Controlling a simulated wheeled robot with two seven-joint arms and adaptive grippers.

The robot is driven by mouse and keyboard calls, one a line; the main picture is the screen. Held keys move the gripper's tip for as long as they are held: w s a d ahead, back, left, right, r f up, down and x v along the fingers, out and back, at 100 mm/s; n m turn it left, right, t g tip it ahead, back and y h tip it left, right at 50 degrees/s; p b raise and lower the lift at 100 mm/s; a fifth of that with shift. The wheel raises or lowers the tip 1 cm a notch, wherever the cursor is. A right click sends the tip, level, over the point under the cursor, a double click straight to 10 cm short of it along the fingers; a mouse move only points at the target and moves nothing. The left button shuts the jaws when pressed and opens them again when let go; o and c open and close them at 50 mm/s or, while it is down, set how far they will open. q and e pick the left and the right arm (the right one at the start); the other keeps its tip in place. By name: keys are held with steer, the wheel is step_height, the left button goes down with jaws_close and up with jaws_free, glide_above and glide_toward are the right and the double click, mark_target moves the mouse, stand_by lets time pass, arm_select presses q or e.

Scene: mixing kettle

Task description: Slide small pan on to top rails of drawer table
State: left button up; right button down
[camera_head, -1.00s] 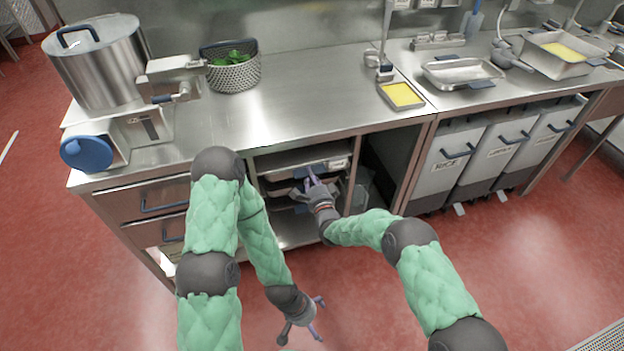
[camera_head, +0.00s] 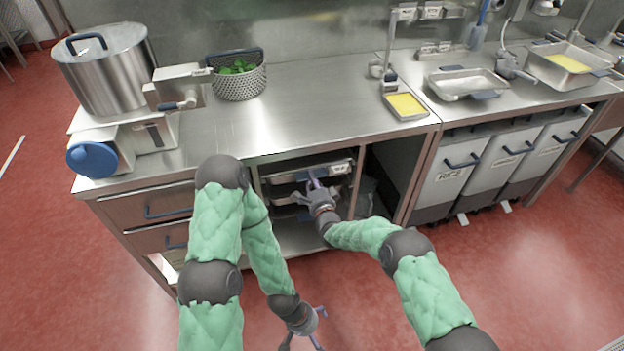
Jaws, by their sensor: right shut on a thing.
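The drawer table's open rack (camera_head: 257,190) sits under the counter, with several shallow metal pans stacked on its rails. The small pan (camera_head: 285,176) is in the top level, its blue handle facing out. My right gripper (camera_head: 314,184) is at the front of the rack, shut on what looks like this pan's blue handle; its fingers and wrist hide part of the pans. Whether the pan is fully seated on the rails cannot be told. My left gripper (camera_head: 304,338) is open and empty, low over the floor in front of the table.
A second pan (camera_head: 281,194) lies just below. Closed drawers (camera_head: 160,207) are to the left, an open dark bay (camera_head: 390,175) to the right, then white bins (camera_head: 455,170). The counter above holds a kettle (camera_head: 108,70), a green-filled basket (camera_head: 240,82) and a yellow-filled tray (camera_head: 406,105).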

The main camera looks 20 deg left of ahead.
steer(key=shift+w+a+r, duration=0.15)
steer(key=shift+w+r, duration=0.1)
steer(key=shift+w, duration=0.1)
stand_by(0.5)
steer(key=c, duration=1.2)
jaws_free()
steer(key=shift+o, duration=0.3)
steer(key=shift+s+f, duration=0.3)
steer(key=shift+f, duration=0.35)
steer(key=o, duration=0.4)
steer(key=shift+r, duration=0.1)
